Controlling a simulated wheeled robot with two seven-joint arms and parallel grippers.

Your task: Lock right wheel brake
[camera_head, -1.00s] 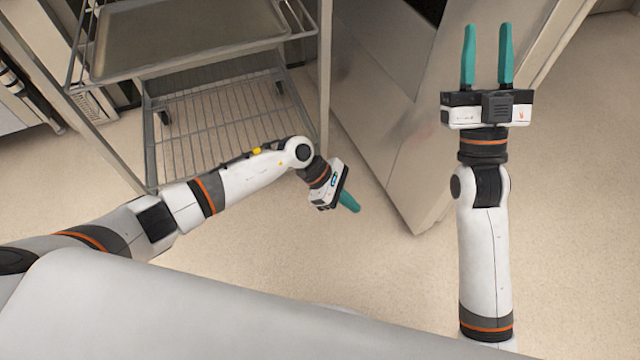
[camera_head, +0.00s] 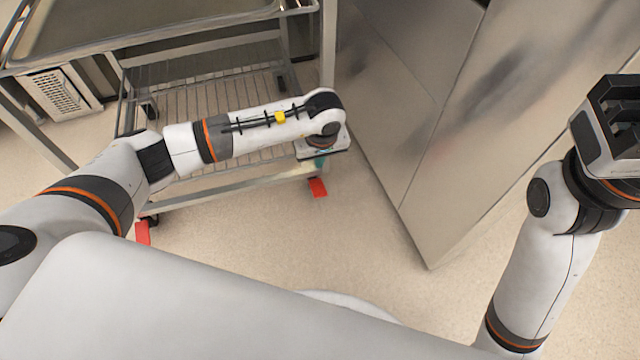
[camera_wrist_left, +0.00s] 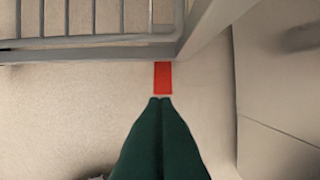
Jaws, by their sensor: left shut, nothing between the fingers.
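The right wheel brake is a red pedal (camera_head: 318,187) low at the front right corner of the wire rack trolley (camera_head: 190,202). In the left wrist view the same red pedal (camera_wrist_left: 163,77) lies just ahead of my fingertips. My left gripper (camera_head: 320,163) is above and just behind the pedal in the head view, mostly hidden by its own wrist. In the left wrist view the green fingers of my left gripper (camera_wrist_left: 160,99) are together and empty, pointing at the pedal; contact cannot be told. My right gripper (camera_head: 610,100) is at the right edge, its fingers not visible.
A second red pedal (camera_head: 142,233) is at the trolley's front left corner. A metal tray (camera_head: 120,22) sits on the upper shelf. A large steel cabinet (camera_head: 450,190) stands close on the right. The floor (camera_head: 260,240) in front is clear.

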